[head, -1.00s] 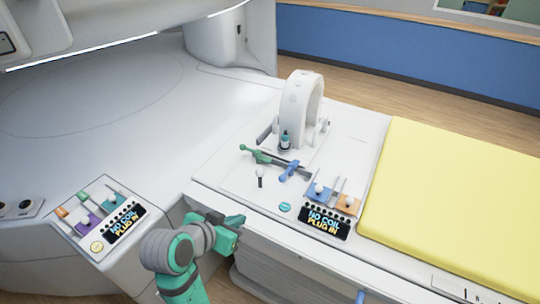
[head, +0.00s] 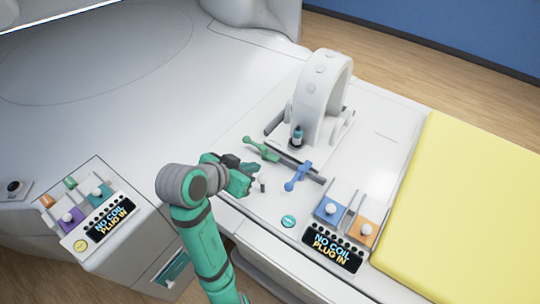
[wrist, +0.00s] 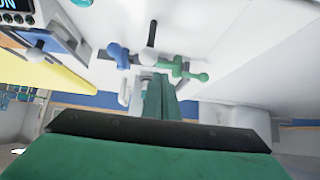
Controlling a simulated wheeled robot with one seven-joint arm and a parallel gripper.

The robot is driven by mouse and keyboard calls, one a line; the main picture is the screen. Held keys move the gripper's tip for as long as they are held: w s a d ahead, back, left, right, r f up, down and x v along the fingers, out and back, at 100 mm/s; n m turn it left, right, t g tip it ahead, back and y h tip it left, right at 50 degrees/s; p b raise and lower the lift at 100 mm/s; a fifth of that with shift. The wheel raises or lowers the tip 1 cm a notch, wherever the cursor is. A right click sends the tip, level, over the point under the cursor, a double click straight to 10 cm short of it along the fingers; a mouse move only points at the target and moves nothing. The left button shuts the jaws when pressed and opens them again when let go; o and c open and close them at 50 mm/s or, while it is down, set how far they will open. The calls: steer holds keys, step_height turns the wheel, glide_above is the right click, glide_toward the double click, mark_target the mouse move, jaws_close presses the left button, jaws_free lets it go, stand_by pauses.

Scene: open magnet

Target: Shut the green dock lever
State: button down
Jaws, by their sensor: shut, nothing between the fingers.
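The green dock lever (head: 262,150) lies on the white table beside a dark slot, with its knob end toward the upper left. It also shows in the wrist view (wrist: 185,71), just beyond my fingers. The blue lever (head: 299,175) is to its right at the same slot; it also shows in the wrist view (wrist: 120,54). My gripper (head: 254,182) is shut and empty, below and a little left of the green lever in the head view. Its fingers also show in the wrist view (wrist: 158,97). I cannot tell whether they touch anything.
A small white knob on a dark stem (head: 262,184) stands close to my fingertips. A plug panel (head: 334,250) and yellow pad (head: 450,210) are to the right.

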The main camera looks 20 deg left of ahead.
mark_target(274, 162)
steer(key=shift+w+d, duration=0.1)
steer(key=shift+w, duration=0.1)
steer(key=shift+d, duration=0.1)
steer(key=shift+f, duration=0.1)
steer(key=x, duration=0.9)
steer(key=shift+w+f, duration=0.15)
steer(key=shift+f, duration=0.05)
steer(key=shift+d, duration=0.1)
